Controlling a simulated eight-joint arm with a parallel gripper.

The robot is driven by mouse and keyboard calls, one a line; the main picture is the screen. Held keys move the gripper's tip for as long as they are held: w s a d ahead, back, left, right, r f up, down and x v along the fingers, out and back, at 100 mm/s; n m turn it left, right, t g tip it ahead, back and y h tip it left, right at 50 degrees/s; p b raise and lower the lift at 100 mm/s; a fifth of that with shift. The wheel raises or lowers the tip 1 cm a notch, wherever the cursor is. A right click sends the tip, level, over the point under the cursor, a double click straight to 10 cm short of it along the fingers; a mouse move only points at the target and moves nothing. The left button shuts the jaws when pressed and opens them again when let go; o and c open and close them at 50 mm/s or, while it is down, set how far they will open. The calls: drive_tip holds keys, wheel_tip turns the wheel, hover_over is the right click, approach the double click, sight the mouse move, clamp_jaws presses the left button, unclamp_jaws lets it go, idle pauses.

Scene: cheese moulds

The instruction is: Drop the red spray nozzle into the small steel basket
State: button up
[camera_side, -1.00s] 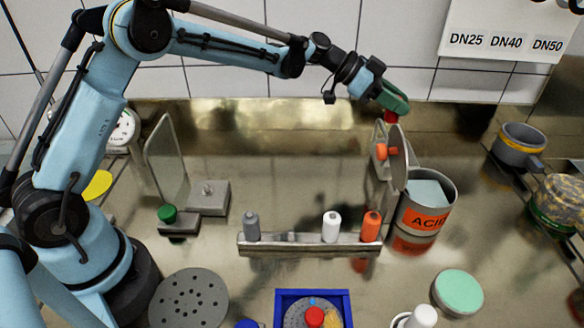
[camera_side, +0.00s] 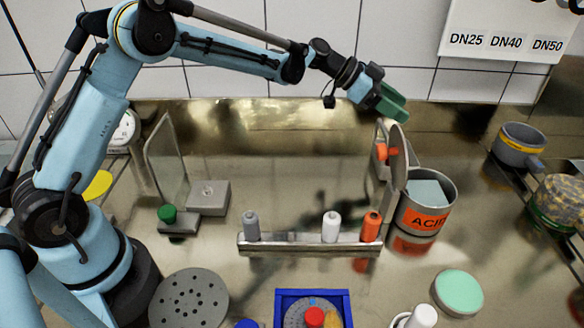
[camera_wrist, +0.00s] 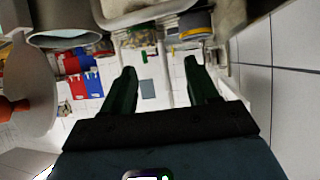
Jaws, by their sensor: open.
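My gripper (camera_side: 391,104) is open and empty at the end of the outstretched arm, above and behind the upright round lid (camera_side: 399,158). In the wrist view its two dark green fingers (camera_wrist: 158,88) stand apart with nothing between them. The red spray nozzle that was under the fingers is not visible now; I cannot tell where it lies. I cannot make out the small steel basket for certain; the lid and the steel can hide part of the area below the gripper.
The steel can (camera_side: 442,205) marked ACID stands right of the lid, which has an orange knob (camera_side: 383,152). A metal rail (camera_side: 310,243) holds grey, white and orange pieces. A blue tray (camera_side: 347,305) is at the front. The steel counter between rail and back wall is mostly clear.

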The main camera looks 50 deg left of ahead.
drive_tip(key=r+v, duration=0.1)
drive_tip(key=v, duration=1.2)
drive_tip(key=s+a+f+n+y, duration=0.1)
drive_tip(key=s+f+n+y, duration=0.1)
drive_tip(key=s, duration=0.6)
drive_tip(key=s+a+f+n+y, duration=0.1)
drive_tip(key=s+f+n+y, duration=0.2)
drive_tip(key=s, duration=0.5)
drive_tip(key=s+a+f+n+y, duration=0.2)
drive_tip(key=s+n+y, duration=0.3)
drive_tip(key=s, duration=0.4)
drive_tip(key=shift+f+n, duration=0.15)
drive_tip(key=shift+n, duration=0.45)
